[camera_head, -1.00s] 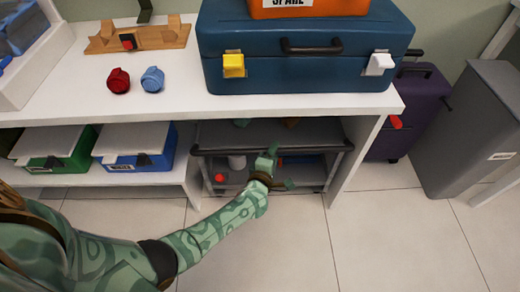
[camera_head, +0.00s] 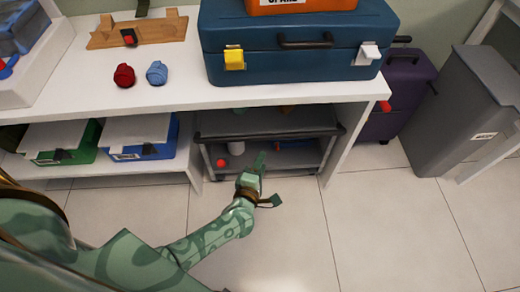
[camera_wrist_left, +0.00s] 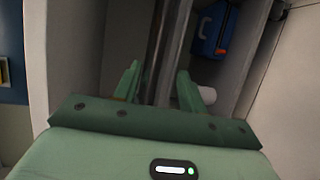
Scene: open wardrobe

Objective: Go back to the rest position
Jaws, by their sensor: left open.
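My left gripper (camera_head: 268,182) is in front of the grey cart (camera_head: 268,122) under the white shelf, low over the tiled floor. Its green fingers are apart with nothing between them. In the left wrist view the open fingers (camera_wrist_left: 156,88) point toward the cart, with a white cylinder (camera_wrist_left: 207,95) behind the right finger and a blue object (camera_wrist_left: 215,30) further in. My left arm reaches in from the lower left. My right gripper is not in view.
The white shelf (camera_head: 190,93) holds a blue toolbox (camera_head: 290,65), red yarn (camera_head: 124,75), blue yarn (camera_head: 157,73) and a wooden rack (camera_head: 137,30). Green (camera_head: 60,142) and blue (camera_head: 138,138) boxes stand below. A purple suitcase (camera_head: 402,88) and grey bin (camera_head: 465,115) stand right. Floor in front is clear.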

